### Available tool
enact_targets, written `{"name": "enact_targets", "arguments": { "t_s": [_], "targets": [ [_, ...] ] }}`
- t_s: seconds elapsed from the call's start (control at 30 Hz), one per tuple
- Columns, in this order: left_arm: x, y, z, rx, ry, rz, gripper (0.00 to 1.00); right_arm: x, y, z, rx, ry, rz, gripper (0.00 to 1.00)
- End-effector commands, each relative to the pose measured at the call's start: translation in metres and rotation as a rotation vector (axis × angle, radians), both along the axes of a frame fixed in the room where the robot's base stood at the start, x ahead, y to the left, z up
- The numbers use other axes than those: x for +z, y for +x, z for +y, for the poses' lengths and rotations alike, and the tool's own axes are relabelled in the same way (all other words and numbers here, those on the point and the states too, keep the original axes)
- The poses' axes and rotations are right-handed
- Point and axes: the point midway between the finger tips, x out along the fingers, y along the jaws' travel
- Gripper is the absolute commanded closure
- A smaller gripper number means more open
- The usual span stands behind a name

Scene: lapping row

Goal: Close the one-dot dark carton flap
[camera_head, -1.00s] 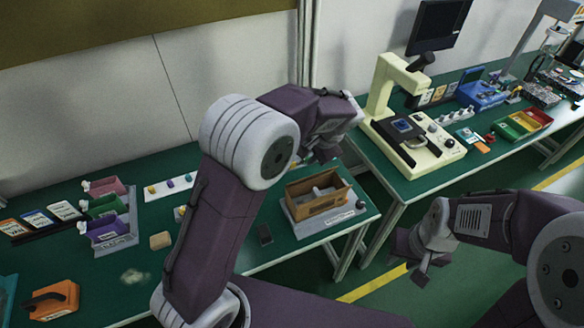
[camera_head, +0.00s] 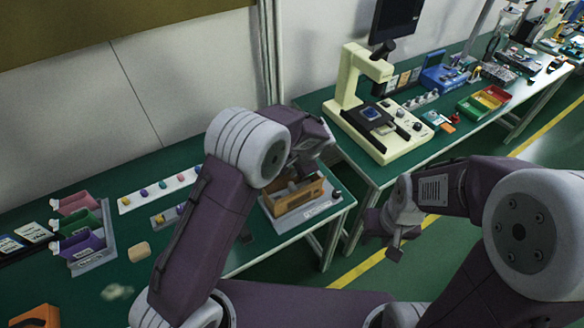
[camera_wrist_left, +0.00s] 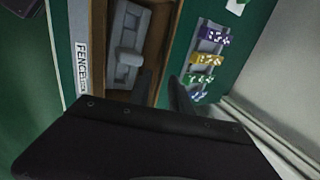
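A brown open-topped carton (camera_head: 273,206) sits on a grey plate at the right end of the near bench. In the left wrist view its brown wall (camera_wrist_left: 160,45) and grey insert (camera_wrist_left: 126,45) show. I cannot make out a one-dot dark flap in either view. My left gripper (camera_head: 298,168) is over the carton's back side in the head view.
A grey rail with coloured dotted blocks (camera_wrist_left: 207,60) lies beside the carton. Pink, green and purple bins (camera_head: 82,243) stand further left. A cream machine (camera_head: 385,143) stands on the other bench.

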Motion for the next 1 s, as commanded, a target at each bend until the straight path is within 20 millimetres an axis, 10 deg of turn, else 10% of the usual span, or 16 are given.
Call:
{"name": "enact_targets", "arguments": {
  "t_s": [0.27, 0.4, 1.0],
  "targets": [
    [-0.0035, 0.0016, 0.001, 0.0, -0.001, -0.001, 0.75, 0.0, 0.0, 0.0, 0.0, 0.0, 0.0, 0.65],
    [-0.0034, 0.0016, 0.001, 0.0, -0.001, -0.001, 1.0, 0.0, 0.0, 0.0, 0.0, 0.0, 0.0, 0.65],
    [-0.0033, 0.0014, 0.0009, 0.0, 0.0, 0.0, 1.0, 0.0, 0.0, 0.0, 0.0, 0.0, 0.0, 0.65]
  ]
}}
